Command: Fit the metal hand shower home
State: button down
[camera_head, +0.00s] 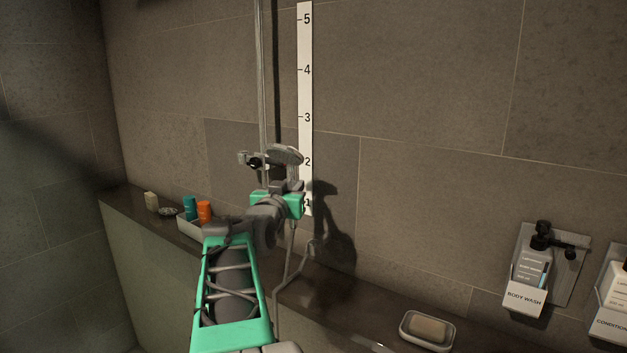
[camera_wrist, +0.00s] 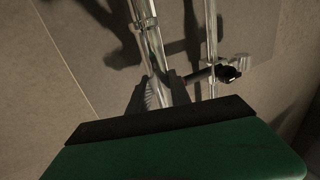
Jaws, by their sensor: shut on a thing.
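The metal hand shower (camera_head: 287,154) is held by my gripper (camera_head: 290,186), its round head just above the fingers. In the wrist view its shiny handle (camera_wrist: 148,38) runs between my dark fingertips (camera_wrist: 160,92), which are shut on it. The holder (camera_head: 254,162) sits on the vertical wall rail (camera_head: 262,70), just left of the shower head. In the wrist view the holder (camera_wrist: 228,73) is to the right of the handle, apart from it, on the rail (camera_wrist: 212,35). The lower handle is hidden by my gripper.
A white numbered scale (camera_head: 305,90) is on the wall behind. The hose (camera_head: 290,272) hangs below my gripper. The ledge carries a tray (camera_head: 190,228) with blue and orange bottles at left and a soap dish (camera_head: 427,332) at right. A body wash dispenser (camera_head: 526,285) hangs at right.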

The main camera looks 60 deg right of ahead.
jog(key=s+d+r+m+g, duration=0.1)
jog(key=s+d+r+g, duration=0.1)
jog(key=s, duration=0.3)
notch_tip(320, 180, down, 10)
jog(key=b, duration=0.5)
dwell(0.5)
jog(key=shift+f+b, duration=0.6)
jog(key=shift+b, duration=0.35)
jog(key=shift+r, duration=0.1)
dwell(0.6)
jog(key=shift+w+d+r, duration=0.1)
jog(key=shift+d+r, duration=0.05)
jog(key=shift+r, duration=0.75)
jog(key=shift+r, duration=0.15)
jog(key=shift+a+r+b, duration=0.35)
jog(key=shift+a+b, duration=0.1)
jog(key=shift+b, duration=0.25)
dwell(0.3)
jog(key=shift+f, duration=0.2)
